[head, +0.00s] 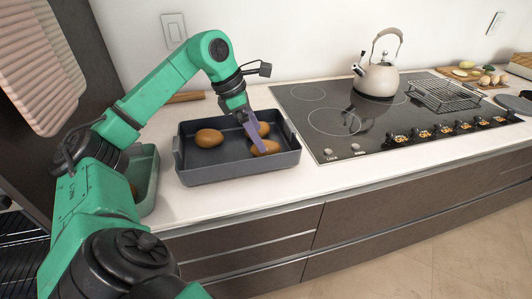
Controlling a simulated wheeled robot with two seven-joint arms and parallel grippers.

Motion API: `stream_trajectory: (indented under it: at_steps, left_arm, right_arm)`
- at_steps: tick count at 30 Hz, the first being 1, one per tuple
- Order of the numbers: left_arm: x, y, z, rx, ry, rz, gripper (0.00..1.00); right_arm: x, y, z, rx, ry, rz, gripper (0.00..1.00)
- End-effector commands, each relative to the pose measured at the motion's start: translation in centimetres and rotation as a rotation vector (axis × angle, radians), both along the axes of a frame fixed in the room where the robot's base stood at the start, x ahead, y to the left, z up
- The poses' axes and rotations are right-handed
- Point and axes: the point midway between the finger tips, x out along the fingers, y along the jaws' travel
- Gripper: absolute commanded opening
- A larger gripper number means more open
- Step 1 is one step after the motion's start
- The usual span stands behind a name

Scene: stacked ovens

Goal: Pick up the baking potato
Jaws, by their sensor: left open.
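Several brown potatoes lie in a dark grey roasting pan on the counter in the head view: one on the left (209,138), one at the back right (264,129) and one at the front right (267,148). The pan (240,171) has raised walls and end handles. My left gripper (258,142) reaches down into the right half of the pan from above. Its purple fingers are open, at the two right-hand potatoes, and partly cover them. I cannot tell whether they touch either potato. My right gripper is out of view.
A green container (148,181) stands left of the pan, partly hidden by my arm, with something brown inside. A black cooktop (330,98) with a kettle (376,78) and a wire rack (445,93) lies to the right. The white counter (225,202) is clear in front of the pan.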

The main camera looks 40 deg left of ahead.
Motion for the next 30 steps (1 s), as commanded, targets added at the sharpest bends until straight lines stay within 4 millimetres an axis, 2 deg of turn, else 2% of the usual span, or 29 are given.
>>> stream_trajectory:
  at_steps: [3,6,9,14,17,21,22,30]
  left_arm:
    - [0.3,-0.8,-2.4,0.0,0.004,-0.003,1.0]
    - [0.8,-1.2,-3.8,-0.001,0.003,-0.001,1.0]
    - [1.0,-1.4,-4.5,-0.001,0.001,-0.001,1.0]
    - [1.1,-1.4,-4.5,-0.001,0.001,0.0,1.0]
    - [1.1,-1.4,-4.5,-0.001,0.001,0.0,0.66]
    - [1.1,-1.4,-4.5,-0.001,0.001,0.0,0.12]
    - [1.1,-1.4,-4.5,0.0,0.0,0.0,0.04]
    - [1.1,-1.4,-4.1,-0.001,-0.002,0.0,0.04]
  right_arm:
    - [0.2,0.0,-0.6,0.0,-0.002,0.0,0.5]
    - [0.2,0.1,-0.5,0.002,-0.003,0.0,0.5]
    - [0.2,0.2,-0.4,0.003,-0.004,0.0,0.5]
    - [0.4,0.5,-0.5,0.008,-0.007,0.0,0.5]
    - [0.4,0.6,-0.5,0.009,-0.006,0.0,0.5]
    - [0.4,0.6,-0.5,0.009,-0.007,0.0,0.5]
    - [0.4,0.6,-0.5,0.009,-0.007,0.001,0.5]
    - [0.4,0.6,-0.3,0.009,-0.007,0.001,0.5]
